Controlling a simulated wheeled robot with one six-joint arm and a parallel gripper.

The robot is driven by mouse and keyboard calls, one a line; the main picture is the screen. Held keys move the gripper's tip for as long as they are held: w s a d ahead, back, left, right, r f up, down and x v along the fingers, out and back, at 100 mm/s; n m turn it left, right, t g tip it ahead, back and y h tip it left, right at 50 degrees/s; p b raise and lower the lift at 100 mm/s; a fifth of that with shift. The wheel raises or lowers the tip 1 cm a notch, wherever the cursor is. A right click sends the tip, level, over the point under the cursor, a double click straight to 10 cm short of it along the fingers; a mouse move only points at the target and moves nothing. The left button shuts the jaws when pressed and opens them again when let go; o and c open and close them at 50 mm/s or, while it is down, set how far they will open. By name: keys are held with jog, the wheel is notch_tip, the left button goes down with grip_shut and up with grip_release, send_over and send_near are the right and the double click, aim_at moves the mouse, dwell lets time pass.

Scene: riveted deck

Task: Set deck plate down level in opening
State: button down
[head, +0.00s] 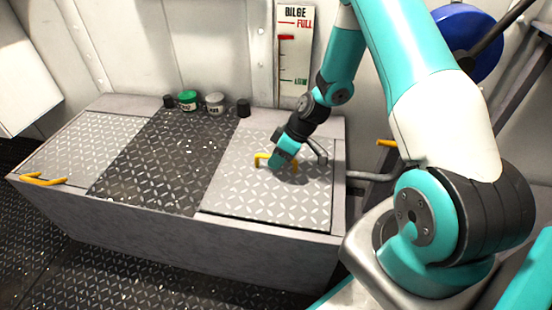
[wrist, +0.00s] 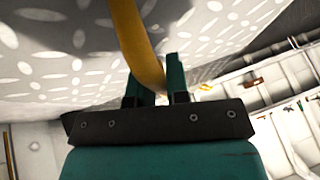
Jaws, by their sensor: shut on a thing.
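The deck plate (head: 240,192) is a light grey plate with a raised tread pattern at the right end of the long grey bench. Its yellow handle (head: 261,157) stands up from its top. My gripper (head: 276,163) comes down from the upper right and is shut on this handle. In the wrist view the handle (wrist: 137,45) runs between the fingers (wrist: 155,88), and the patterned plate (wrist: 60,60) fills the upper left. The plate covers the right opening, whose inside is hidden. A thin dark line shows along its front and right edges. I cannot tell whether it rests fully down.
A dark tread panel (head: 150,160) lies left of the plate, and another light plate (head: 80,145) with a yellow handle (head: 42,180) beyond it. A green-lidded jar (head: 188,101), a grey jar (head: 214,103) and black knobs stand along the back edge. A bilge gauge (head: 293,50) is on the wall.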

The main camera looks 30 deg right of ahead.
jog(key=shift+f, duration=0.35)
jog(key=c, duration=1)
grip_release()
jog(key=shift+c, duration=0.2)
jog(key=shift+f, duration=0.1)
jog(key=p+v, duration=0.5)
jog(key=v, duration=1.2)
jog(key=shift+d+r, duration=0.2)
